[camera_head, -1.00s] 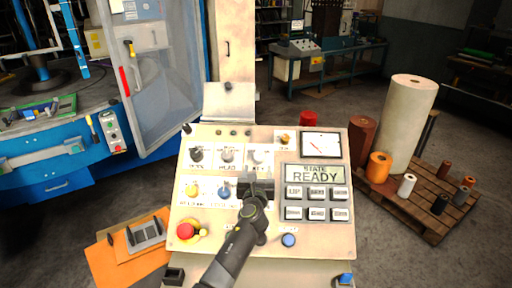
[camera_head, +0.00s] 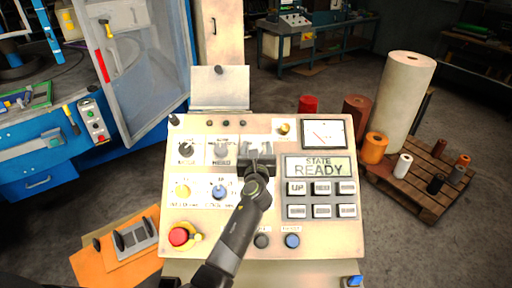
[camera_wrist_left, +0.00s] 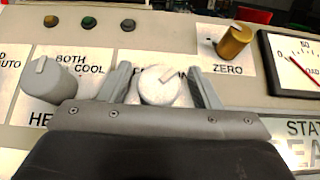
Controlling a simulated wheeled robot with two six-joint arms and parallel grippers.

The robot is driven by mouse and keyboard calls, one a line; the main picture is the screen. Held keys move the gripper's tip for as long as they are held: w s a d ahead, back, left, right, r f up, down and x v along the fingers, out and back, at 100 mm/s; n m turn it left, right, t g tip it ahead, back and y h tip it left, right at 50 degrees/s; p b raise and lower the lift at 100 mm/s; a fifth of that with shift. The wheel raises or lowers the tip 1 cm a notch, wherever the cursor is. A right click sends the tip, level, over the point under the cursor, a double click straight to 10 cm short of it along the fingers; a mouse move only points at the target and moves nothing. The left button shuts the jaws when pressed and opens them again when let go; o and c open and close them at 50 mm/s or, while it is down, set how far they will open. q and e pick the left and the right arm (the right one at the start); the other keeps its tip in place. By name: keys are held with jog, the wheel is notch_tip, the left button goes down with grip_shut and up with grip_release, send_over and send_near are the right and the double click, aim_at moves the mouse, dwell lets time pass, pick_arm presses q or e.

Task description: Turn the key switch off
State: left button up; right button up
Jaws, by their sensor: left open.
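The key switch (camera_wrist_left: 160,86) is a pale round knob with a raised grip in the left wrist view, on the sloped cream control console (camera_head: 345,235). My left gripper (camera_head: 257,150) is over the upper middle of the console. It is open, with one finger on each side of the knob in the left wrist view. I cannot tell whether the fingers touch it. The gripper hides the knob in the head view, and the fingers cover most of its label. My right gripper is not in view.
A grey selector knob (camera_wrist_left: 48,80) is close on the left and a brass ZERO knob (camera_wrist_left: 235,42) on the right. The display (camera_head: 318,167) reads READY. A red emergency button (camera_head: 179,236) is at lower left. A pallet with rolls (camera_head: 405,100) stands at right.

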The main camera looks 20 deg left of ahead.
pick_arm(q)
jog(key=c, duration=1)
jog(key=shift+f+n+g+y+b, duration=0.2)
jog(key=shift+n+g+y+b, duration=0.1)
jog(key=shift+n+y+b, duration=0.7)
jog(key=n+g+y+b, duration=0.2)
jog(key=n+b, duration=0.2)
jog(key=shift+y, duration=0.4)
jog(key=n+g+y+b, duration=0.1)
jog(key=n+g, duration=0.1)
jog(key=n+g+y+b, duration=0.1)
jog(key=n, duration=0.2)
jog(key=shift+a+r+g+y, duration=0.1)
jog(key=shift+g+y, duration=0.3)
jog(key=n+g+y+b, duration=0.1)
jog(key=n+g, duration=0.2)
jog(key=n, duration=0.1)
jog(key=shift+s+g+b, duration=0.1)
jog(key=shift+g+b, duration=0.2)
jog(key=shift+g, duration=0.1)
jog(key=n+g+b, duration=0.1)
jog(key=n+g, duration=0.1)
jog(key=n, duration=0.1)
jog(key=shift+a+g, duration=0.1)
jog(key=shift+g, duration=0.3)
jog(key=shift+s+n+g+h+b, duration=0.15)
jog(key=shift+n+g+h+b, duration=0.55)
jog(key=shift+n+g+b, duration=0.75)
jog(key=shift+n+g, duration=0.25)
jog(key=shift+n, duration=0.3)
